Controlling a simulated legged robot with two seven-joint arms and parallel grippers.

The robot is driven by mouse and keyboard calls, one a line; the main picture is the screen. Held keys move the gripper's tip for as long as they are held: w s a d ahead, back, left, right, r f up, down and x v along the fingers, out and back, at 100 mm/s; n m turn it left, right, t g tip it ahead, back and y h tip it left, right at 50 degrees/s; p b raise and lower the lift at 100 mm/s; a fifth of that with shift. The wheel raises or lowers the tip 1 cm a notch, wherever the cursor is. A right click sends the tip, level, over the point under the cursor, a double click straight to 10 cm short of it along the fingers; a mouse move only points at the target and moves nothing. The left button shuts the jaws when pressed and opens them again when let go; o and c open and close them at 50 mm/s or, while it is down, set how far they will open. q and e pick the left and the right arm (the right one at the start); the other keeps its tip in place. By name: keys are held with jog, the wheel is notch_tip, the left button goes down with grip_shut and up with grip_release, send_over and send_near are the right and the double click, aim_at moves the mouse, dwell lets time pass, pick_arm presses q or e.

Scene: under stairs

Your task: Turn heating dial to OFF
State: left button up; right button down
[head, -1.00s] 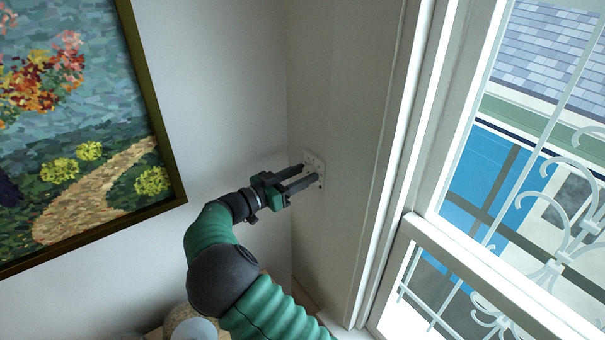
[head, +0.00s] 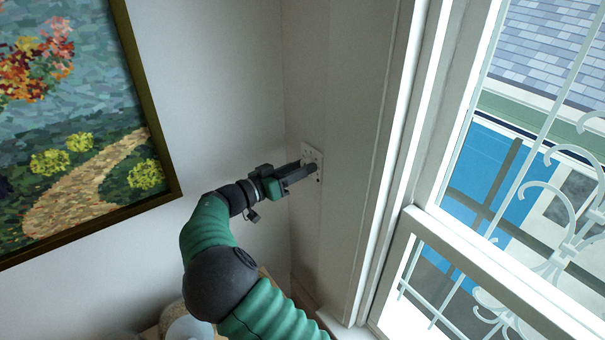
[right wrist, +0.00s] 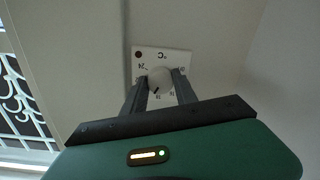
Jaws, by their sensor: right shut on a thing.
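The heating dial is a round pale knob (right wrist: 160,80) on a small white wall plate with dark marks. The plate (head: 311,155) also shows in the head view, on the narrow wall beside the window. My right gripper (head: 308,168) reaches the plate with its fingers close together. In the right wrist view the fingers of the right gripper (right wrist: 160,88) stand on either side of the knob and are shut on it. A dark pointer mark on the knob points down and to the left. My left gripper is not in view.
A framed garden painting (head: 75,130) hangs on the left wall. A window (head: 500,200) with a white frame and a curled white grille is on the right. Part of a rounded object (head: 188,328) shows low behind my arm.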

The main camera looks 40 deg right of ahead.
jog(key=shift+w+a+f+n+g+p, duration=0.15)
jog(key=shift+n+p, duration=1.15)
jog(key=shift+n, duration=3.45)
jog(key=shift+s+f+n+g+p, duration=0.2)
jog(key=shift+n+p, duration=1.1)
jog(key=shift+n, duration=3.4)
jog(key=shift+w+a+r+n+g+p, duration=0.2)
jog(key=shift+n+p, duration=1.1)
jog(key=shift+n, duration=3.45)
jog(key=shift+d+f, duration=0.1)
jog(key=shift+f, duration=0.1)
jog(key=c, duration=1.1)
grip_release()
jog(key=shift+c, duration=0.2)
jog(key=shift+o, duration=0.9)
jog(key=shift+w+r, duration=0.15)
